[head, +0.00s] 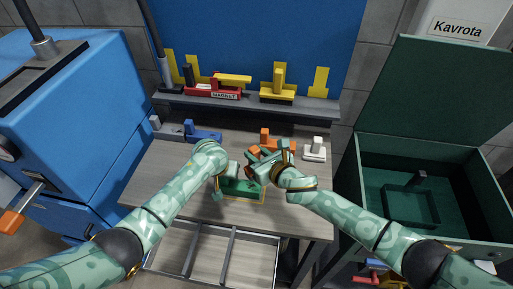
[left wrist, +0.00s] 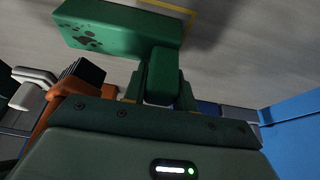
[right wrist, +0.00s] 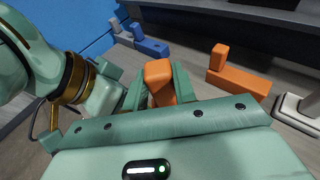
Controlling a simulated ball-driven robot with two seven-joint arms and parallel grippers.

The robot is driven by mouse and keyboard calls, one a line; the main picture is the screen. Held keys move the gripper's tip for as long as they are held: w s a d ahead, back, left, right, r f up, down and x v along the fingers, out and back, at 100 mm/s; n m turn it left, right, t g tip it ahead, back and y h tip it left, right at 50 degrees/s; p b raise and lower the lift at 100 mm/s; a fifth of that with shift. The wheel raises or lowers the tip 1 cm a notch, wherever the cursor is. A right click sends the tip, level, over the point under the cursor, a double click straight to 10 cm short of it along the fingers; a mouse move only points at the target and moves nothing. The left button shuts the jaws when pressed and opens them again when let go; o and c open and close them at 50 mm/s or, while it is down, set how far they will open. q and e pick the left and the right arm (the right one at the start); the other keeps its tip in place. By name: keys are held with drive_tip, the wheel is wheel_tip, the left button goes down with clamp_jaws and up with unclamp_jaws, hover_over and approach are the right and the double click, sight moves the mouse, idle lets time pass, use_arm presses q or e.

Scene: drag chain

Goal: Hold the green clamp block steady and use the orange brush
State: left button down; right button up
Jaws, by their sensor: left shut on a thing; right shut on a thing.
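The green clamp block (head: 246,190), with a dark paw print, sits on the wooden bench inside a yellow outline. My left gripper (head: 226,172) is shut on its upright green handle (left wrist: 165,72). My right gripper (head: 262,163) is shut on the orange handle (right wrist: 158,74) of the brush, which it holds close beside the clamp block. In the left wrist view the orange brush (left wrist: 62,115) shows dark bristles at the left, near the block. Whether the bristles touch the block I cannot tell. The gripper hides part of the brush in the head view.
Another orange piece (right wrist: 238,84), a white piece (head: 314,149) and a blue piece (head: 203,133) stand farther back on the bench. A shelf (head: 250,103) holds a red magnet and yellow pieces. An open green crate (head: 365,190) is at right, a blue machine (head: 75,110) at left.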

wheel_tip(320, 180, down, 2)
drive_tip(key=shift+f, duration=0.1)
drive_tip(key=shift+s, duration=2.3)
drive_tip(key=shift+w, duration=2.25)
drive_tip(key=shift+f, duration=0.15)
drive_tip(key=s, duration=0.4)
drive_tip(key=shift+w, duration=2.1)
drive_tip(key=shift+s, duration=2.4)
drive_tip(key=w, duration=0.5)
drive_tip(key=shift+w+r, duration=0.15)
drive_tip(key=shift+r, duration=0.2)
drive_tip(key=r, duration=0.3)
drive_tip(key=shift+s+r, duration=0.15)
drive_tip(key=shift+s, duration=0.15)
drive_tip(key=shift+r, duration=2.2)
